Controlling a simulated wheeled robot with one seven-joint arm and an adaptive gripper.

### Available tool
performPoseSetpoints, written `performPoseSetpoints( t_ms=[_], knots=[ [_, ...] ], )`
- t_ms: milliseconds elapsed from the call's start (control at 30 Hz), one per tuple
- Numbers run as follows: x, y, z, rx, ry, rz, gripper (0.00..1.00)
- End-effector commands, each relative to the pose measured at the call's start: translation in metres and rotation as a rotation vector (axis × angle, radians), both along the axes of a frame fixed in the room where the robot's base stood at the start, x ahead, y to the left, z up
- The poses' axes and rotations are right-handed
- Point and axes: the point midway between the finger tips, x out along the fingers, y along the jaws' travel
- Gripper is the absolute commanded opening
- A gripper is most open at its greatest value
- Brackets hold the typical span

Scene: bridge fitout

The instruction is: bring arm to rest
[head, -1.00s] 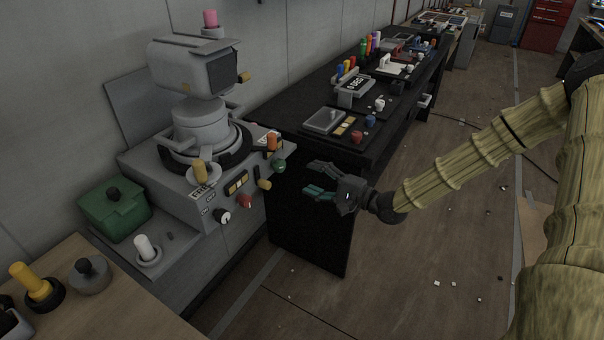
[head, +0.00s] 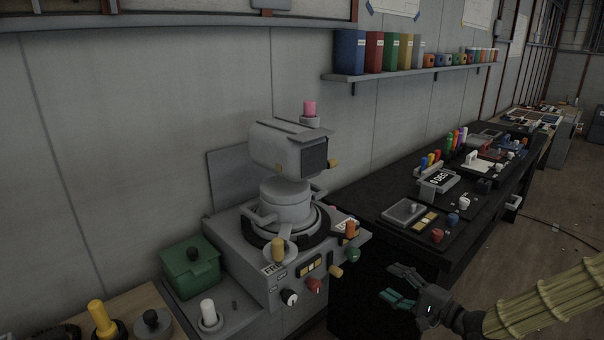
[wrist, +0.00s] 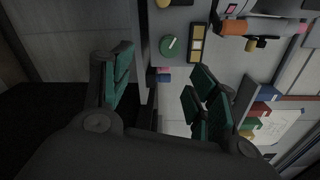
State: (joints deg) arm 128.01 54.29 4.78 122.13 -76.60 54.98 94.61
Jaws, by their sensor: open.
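My gripper (head: 392,288) is at the lower right of the head view, its dark, teal-padded fingers apart and pointing left. It is empty, held in front of the dark side of the black bench. In the wrist view my gripper (wrist: 165,90) shows its fingers spread wide with nothing between them. My arm runs off to the right edge of the head view. A grey console (head: 262,262) with knobs and a monitor-like head (head: 285,148) stands to the left of the gripper, apart from it. The console's panel also shows, turned sideways, in the wrist view (wrist: 222,62).
A black bench (head: 385,238) with switch panels and coloured knobs runs back to the right. A green box (head: 189,272) and a white-knobbed lever (head: 208,312) sit left of the console. A shelf (head: 400,76) of binders hangs on the wall. Open floor (head: 535,235) lies at the right.

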Motion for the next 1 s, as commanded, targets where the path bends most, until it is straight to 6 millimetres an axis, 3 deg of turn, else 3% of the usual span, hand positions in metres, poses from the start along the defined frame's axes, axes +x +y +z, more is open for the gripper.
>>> performPoseSetpoints(
  t_ms=[233,467,767,1000],
  knots=[
    [-0.022,0.036,-0.061,-0.227,0.095,0.012,0.59],
    [-0.062,0.065,-0.126,-0.479,0.189,0.068,0.59],
    [-0.137,0.089,-0.201,-0.816,0.307,0.218,0.59],
    [-0.214,0.096,-0.248,-1.074,0.39,0.404,0.59]
  ],
)
